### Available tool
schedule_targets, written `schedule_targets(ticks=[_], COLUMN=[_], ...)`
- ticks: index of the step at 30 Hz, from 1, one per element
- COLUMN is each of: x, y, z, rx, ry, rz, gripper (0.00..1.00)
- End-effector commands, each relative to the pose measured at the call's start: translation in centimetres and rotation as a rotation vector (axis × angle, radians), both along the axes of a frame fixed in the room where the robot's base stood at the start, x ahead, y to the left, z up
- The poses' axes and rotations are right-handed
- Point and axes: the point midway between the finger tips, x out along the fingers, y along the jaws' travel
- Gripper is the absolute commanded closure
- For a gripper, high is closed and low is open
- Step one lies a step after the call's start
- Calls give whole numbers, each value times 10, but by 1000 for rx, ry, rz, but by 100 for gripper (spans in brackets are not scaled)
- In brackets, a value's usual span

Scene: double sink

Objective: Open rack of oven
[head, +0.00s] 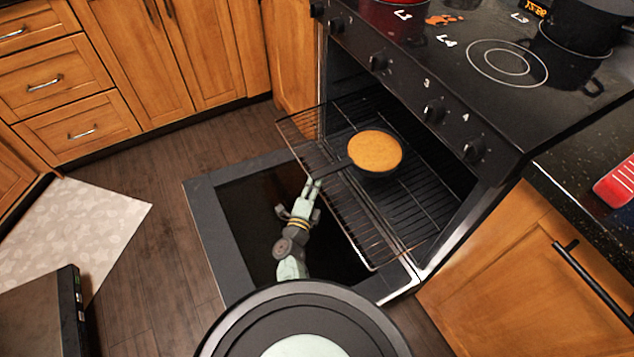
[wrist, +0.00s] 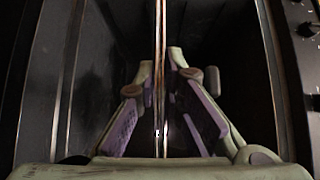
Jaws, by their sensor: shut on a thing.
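The oven (head: 355,75) stands under a black cooktop, with its door (head: 208,235) folded down flat. The wire rack (head: 410,213) sticks partly out of the oven above the door. A dark pan (head: 375,172) with an orange-brown round filling (head: 375,150) sits on the rack, its handle pointing toward the front edge. My gripper (head: 313,184) is at the rack's front edge, near the pan handle, and is shut on the rack. In the wrist view the rack (wrist: 160,45) shows edge-on as a thin upright line between the fingers of my gripper (wrist: 161,72).
Wooden drawers and cabinets (head: 150,50) stand at the back left. Another cabinet (head: 510,270) is right of the oven. Pots (head: 585,25) stand on the cooktop. A pale mat (head: 75,235) lies on the floor at left, where the floor is mostly clear.

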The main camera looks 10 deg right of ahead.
Motion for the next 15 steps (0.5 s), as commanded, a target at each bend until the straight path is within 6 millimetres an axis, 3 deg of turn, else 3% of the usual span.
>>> schedule_targets(ticks=[4,5,9,15], x=[-1,-1,0,0], y=[0,0,0,0], z=[-2,-2,-1,-1], rx=[1,1,2,1], ry=[3,3,2,1], rz=[0,0,0,0], gripper=[100,90,82,82])
